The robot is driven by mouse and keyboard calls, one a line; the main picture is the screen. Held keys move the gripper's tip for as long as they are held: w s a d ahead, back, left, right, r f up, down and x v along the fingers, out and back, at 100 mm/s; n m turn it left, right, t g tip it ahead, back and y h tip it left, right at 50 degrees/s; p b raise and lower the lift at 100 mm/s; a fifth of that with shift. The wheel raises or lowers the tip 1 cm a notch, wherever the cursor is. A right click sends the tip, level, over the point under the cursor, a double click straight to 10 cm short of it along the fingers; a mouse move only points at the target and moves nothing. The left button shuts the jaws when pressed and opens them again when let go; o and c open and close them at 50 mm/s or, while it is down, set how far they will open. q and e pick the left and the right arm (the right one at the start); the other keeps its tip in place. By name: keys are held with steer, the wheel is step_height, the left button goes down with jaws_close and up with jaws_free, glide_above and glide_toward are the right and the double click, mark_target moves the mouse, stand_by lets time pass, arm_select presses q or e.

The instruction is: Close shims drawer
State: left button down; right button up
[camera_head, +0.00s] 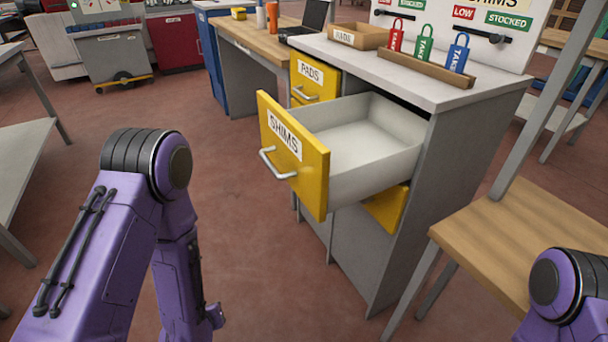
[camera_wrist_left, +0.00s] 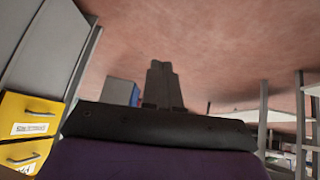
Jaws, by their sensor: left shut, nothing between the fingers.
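The shims drawer (camera_head: 285,150) has a yellow front, a "SHIMS" label and a silver bar handle (camera_head: 278,163). In the head view it is pulled far out of the grey cabinet (camera_head: 440,170), and its white inside looks empty. My left arm stands to the left of the drawer front, apart from it in the picture. My left gripper shows in the left wrist view (camera_wrist_left: 162,72), its dark fingers together with nothing between them, over the red-brown floor. Only a purple joint of my right arm shows at the lower right; its gripper is out of view.
A yellow "PADS" drawer (camera_head: 313,80) is beside it. Another yellow front (camera_head: 387,208) shows below the open drawer. Tags in a wooden holder (camera_head: 425,75) stand on the cabinet top. A wooden-topped table (camera_head: 510,240) is at right. Floor in front of the drawer is clear.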

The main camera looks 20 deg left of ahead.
arm_select(q)
steer(key=w+r+m+t+h+p, duration=0.25)
steer(key=w+r+m, duration=0.2)
steer(key=r, duration=0.45)
steer(key=w+r+m+t+h+p, duration=0.1)
steer(key=w+r+m+t+h, duration=0.25)
steer(key=r, duration=0.55)
steer(key=w+r+m+t+h+p, duration=0.1)
steer(key=w+r+m+t+p, duration=0.2)
steer(key=r+m, duration=0.5)
steer(key=m+g+h, duration=0.3)
steer(key=m+h, duration=0.6)
steer(key=m, duration=1)
glide_toward(306, 185)
steer(key=x, duration=0.6)
steer(key=shift+w+d+p, duration=0.25)
steer(key=shift+d+p, duration=0.05)
steer(key=shift+p, duration=0.1)
arm_select(e)
step_height(306, 185, up, 9)
